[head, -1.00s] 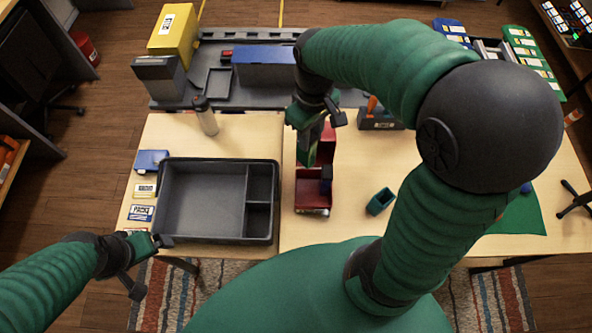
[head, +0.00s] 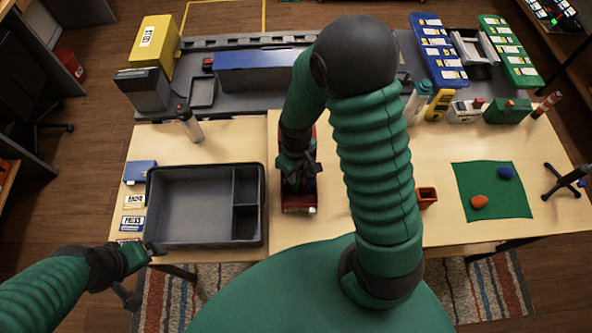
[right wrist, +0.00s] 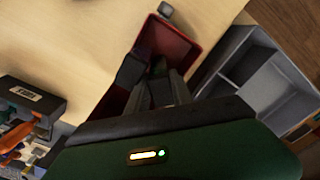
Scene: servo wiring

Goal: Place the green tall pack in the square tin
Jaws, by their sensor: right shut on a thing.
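My right gripper (head: 299,178) is low over a red open container (head: 297,204) in the middle of the table. In the right wrist view its fingers (right wrist: 155,85) reach into the red container (right wrist: 180,45). They are shut on a narrow dark green thing (right wrist: 158,66), which seems to be the green tall pack and is mostly hidden. I cannot tell whether it touches the container's floor. I cannot tell whether this red container is the square tin. My left gripper (head: 143,273) is open and empty near the table's front left edge.
A grey divided tray (head: 190,205) stands left of the red container. An orange-brown cup (head: 427,197) stands right of my arm. A green mat (head: 490,190) holds an orange and a blue lump. A bottle (head: 189,124) stands behind the tray. My arm hides some table.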

